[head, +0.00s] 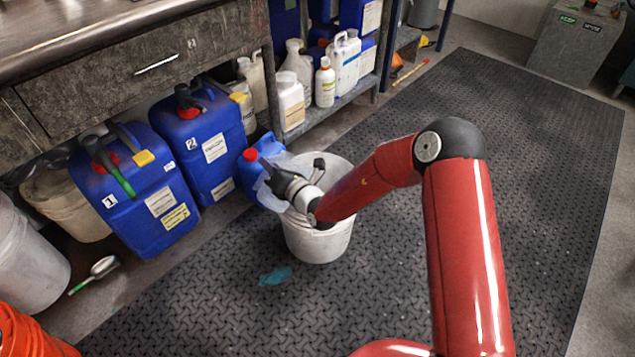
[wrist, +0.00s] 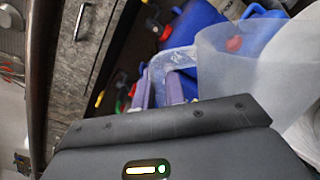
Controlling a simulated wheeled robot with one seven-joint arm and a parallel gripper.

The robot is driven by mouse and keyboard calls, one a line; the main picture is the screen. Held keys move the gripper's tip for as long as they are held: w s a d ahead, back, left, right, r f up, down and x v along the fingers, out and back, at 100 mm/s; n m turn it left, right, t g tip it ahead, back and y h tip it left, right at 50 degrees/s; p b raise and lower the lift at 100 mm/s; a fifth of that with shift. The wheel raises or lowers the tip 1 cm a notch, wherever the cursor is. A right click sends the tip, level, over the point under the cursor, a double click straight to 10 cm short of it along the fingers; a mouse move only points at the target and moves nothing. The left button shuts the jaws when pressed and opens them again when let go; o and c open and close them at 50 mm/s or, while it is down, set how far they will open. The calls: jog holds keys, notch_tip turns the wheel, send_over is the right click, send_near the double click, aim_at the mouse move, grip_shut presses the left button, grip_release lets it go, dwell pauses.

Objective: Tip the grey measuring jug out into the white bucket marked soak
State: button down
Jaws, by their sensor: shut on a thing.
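A translucent grey measuring jug (wrist: 230,70) fills the right middle of the wrist view, tilted. In the head view, a pale see-through part of the jug (head: 287,160) shows behind my wrist at the white bucket's left rim. My gripper (head: 268,184) is shut on the jug. Its purple-grey finger pads (wrist: 160,90) show in the wrist view by the jug's handle side. The white bucket (head: 318,243) stands upright on the mat below my wrist. My wrist hides part of its opening. No soak mark is readable, and I cannot see any liquid.
Blue canisters marked 1 (head: 135,200) and 2 (head: 205,140) stand left under the bench. A smaller blue canister (head: 262,160) sits close behind the jug. White bottles (head: 290,100) stand on a low shelf. The dark mat (head: 520,150) is clear on the right.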

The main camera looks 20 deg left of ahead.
aim_at(280, 162)
jog(key=shift+w+d+r+m, duration=0.25)
jog(key=shift+w+m, duration=0.3)
jog(key=shift+m, duration=0.05)
dwell(2.6)
jog(key=shift+w+d+f+m+b, duration=0.45)
jog(key=shift+w+f+m, duration=0.2)
jog(key=shift+w+m, duration=0.3)
dwell(3.8)
